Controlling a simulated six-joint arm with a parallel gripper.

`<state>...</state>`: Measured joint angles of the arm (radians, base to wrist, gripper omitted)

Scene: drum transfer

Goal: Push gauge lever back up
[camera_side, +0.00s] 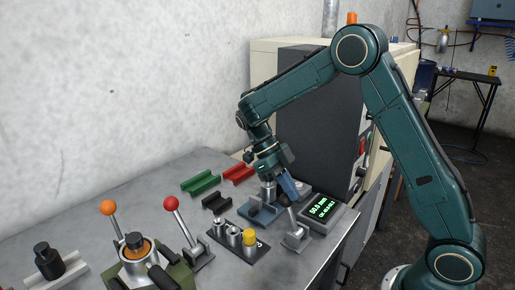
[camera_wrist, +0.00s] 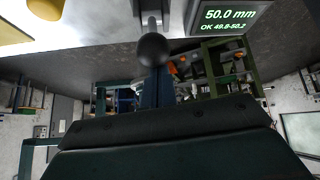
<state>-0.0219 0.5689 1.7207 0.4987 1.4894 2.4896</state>
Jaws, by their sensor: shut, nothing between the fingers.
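The gauge lever has a black ball knob (camera_side: 284,200) on a short stem, rising from a grey base plate (camera_side: 297,239) near the bench's front edge. In the wrist view the black knob (camera_wrist: 152,49) is large and close, top centre. My gripper (camera_side: 288,190) is low, its blue fingers shut and empty, right by the knob. In the wrist view the blue fingers (camera_wrist: 152,90) lie right behind the knob; I cannot tell whether they touch it. The gauge display (camera_side: 322,208) reads 50.0 mm, OK 49.8-50.2. A metal cylinder (camera_side: 268,190) stands at the blue gauge block (camera_side: 258,213), partly hidden.
A dark rack (camera_side: 236,245) with metal plugs and a yellow-topped one stands left of the lever. Red-knob (camera_side: 171,203) and orange-knob (camera_side: 108,207) levers rise further left. Green (camera_side: 200,183), red (camera_side: 239,174) and black (camera_side: 216,202) V-blocks lie behind. The back-left bench is clear.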

